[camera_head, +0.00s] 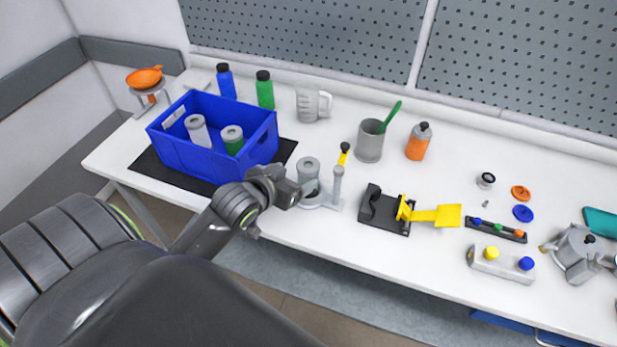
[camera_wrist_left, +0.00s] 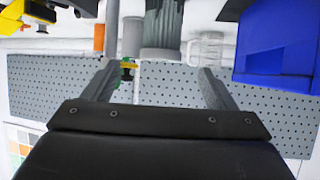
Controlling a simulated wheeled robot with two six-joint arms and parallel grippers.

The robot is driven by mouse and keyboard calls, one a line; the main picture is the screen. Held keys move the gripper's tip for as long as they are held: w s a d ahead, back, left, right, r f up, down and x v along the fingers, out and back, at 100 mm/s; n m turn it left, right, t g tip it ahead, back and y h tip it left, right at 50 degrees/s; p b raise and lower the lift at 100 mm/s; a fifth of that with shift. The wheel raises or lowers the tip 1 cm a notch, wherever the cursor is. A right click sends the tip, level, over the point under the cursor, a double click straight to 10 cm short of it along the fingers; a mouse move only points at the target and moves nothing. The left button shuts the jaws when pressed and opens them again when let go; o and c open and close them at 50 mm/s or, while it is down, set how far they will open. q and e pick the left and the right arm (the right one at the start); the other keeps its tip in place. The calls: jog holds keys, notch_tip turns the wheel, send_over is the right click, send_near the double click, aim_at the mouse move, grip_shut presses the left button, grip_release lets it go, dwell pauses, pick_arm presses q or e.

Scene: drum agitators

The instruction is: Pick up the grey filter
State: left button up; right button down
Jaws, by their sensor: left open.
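A grey cylindrical filter (camera_head: 308,170) stands upright on a small grey stand (camera_head: 322,202) near the table's front edge, right of the blue crate. My left gripper (camera_head: 291,190) is open and empty, close in front of and slightly left of it. In the left wrist view, which is upside down, a ribbed grey cylinder that looks like this filter (camera_wrist_left: 163,25) shows beyond and between the spread fingertips (camera_wrist_left: 155,72), apart from them. A pale grey filter (camera_head: 197,132) and a green-sided filter (camera_head: 234,141) stand inside the blue crate. My right gripper is not in view.
The blue crate (camera_head: 190,167) sits on a black mat (camera_head: 287,149). A thin post with a yellow top (camera_head: 339,170) rises beside the filter. A clear jug (camera_head: 308,102) and a grey mug (camera_head: 369,143) stand behind. A black and yellow fixture (camera_head: 384,213) lies to the right.

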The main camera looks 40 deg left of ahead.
aim_at(304, 170)
pick_arm(q)
jog(key=x, duration=0.5)
jog(key=shift+p, duration=0.4)
jog(key=shift+w+a+f+p, duration=0.1)
jog(key=shift+w+f+p, duration=0.1)
jog(key=shift+w+p, duration=0.3)
jog(key=shift+p+x, duration=0.5)
jog(key=shift+x, duration=1.6)
jog(key=c, duration=1.1)
